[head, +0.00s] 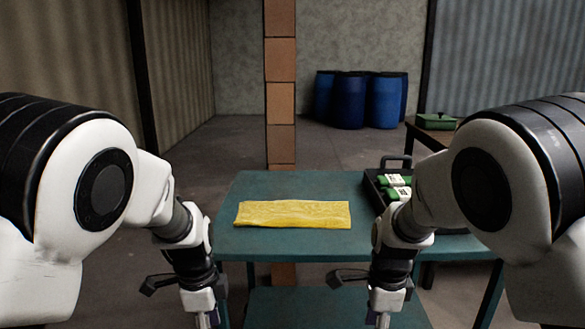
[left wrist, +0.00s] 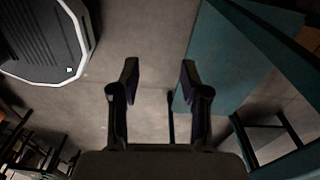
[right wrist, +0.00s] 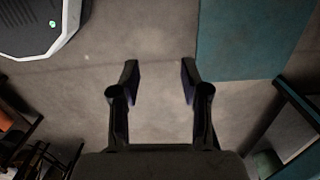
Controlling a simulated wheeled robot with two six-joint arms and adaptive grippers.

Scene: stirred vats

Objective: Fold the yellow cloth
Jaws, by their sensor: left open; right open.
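The yellow cloth (head: 292,214) lies on the teal table (head: 255,185) in the head view. It is a long, flat strip with slight wrinkles, running left to right. My left gripper (left wrist: 158,80) is open and empty; it points down at the floor beside the table. My right gripper (right wrist: 158,82) is also open and empty above the floor in the right wrist view. In the head view both grippers hang low in front of the table's near edge, apart from the cloth. Neither wrist view shows the cloth.
A black tray (head: 371,187) with green-and-white items (head: 396,186) stands at the table's right. A green case (head: 436,121) sits on a brown table behind. Blue barrels (head: 350,100) stand at the back wall. A brick-coloured pillar (head: 281,90) rises behind the table.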

